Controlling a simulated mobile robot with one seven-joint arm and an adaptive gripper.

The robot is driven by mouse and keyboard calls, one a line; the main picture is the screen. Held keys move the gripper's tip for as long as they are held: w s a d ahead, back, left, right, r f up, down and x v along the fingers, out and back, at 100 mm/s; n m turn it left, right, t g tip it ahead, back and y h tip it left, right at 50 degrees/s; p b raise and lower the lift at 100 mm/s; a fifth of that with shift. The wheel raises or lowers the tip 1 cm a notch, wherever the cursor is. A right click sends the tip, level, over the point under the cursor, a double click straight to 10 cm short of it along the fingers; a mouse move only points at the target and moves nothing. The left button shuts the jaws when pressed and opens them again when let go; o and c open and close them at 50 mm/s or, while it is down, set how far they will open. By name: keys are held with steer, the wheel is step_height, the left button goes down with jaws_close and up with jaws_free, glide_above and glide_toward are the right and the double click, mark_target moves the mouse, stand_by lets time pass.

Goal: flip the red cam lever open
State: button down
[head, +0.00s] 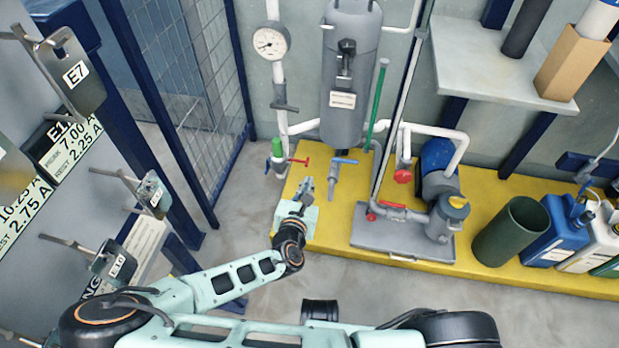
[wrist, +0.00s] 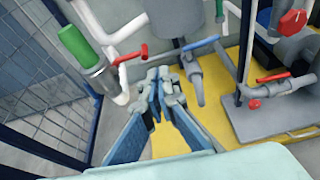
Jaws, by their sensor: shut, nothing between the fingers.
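A red lever (head: 299,161) sticks out to the right from the green-capped fitting (head: 277,150) at the foot of the gauge pipe. In the wrist view the red lever (wrist: 131,55) points right and slightly up from the fitting's grey collar, below the green cap (wrist: 78,44). My gripper (head: 306,186) is shut and empty, in front of and below the lever in the head view. In the wrist view my gripper (wrist: 158,84) has its fingertips together, just below and right of the lever, with a visible gap.
A blue-handled valve (head: 340,162) hangs under the grey tank (head: 346,80), close to the right of my gripper. Another red handle (head: 392,205) sits on the pump piping. A mesh fence (head: 195,90) stands left. The yellow platform (head: 330,235) below is partly clear.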

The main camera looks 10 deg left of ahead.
steer(key=shift+v, duration=1.35)
